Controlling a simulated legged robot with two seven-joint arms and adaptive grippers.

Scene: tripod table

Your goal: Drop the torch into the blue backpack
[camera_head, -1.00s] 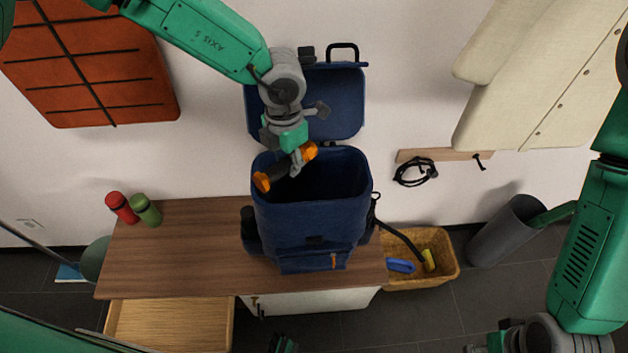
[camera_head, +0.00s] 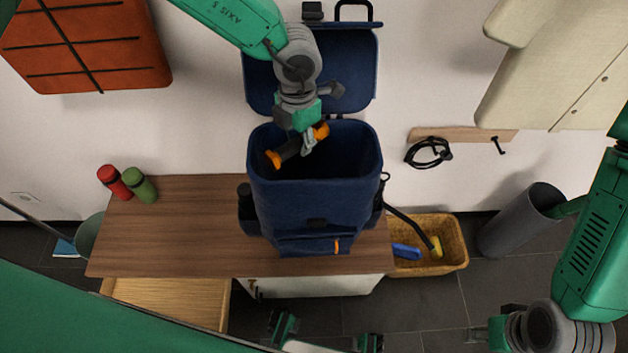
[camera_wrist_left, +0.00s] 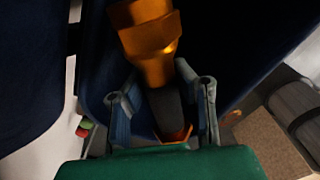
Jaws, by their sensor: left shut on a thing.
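The blue backpack (camera_head: 315,212) stands upright on the wooden cabinet top, its lid (camera_head: 350,75) folded back toward the wall and its mouth open. My left gripper (camera_head: 307,142) is shut on the torch (camera_head: 290,150), a dark body with orange ends. It holds the torch tilted over the left part of the mouth; how deep it sits is unclear. In the left wrist view the torch's orange head (camera_wrist_left: 150,42) points away, between the two fingers of the left gripper (camera_wrist_left: 163,100). My right gripper (camera_head: 488,336) is low at the right, partly visible, its jaws unclear.
A wicker basket (camera_head: 440,262) and a grey bin (camera_head: 515,222) stand right of the cabinet. A drawer (camera_head: 170,300) is open below.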

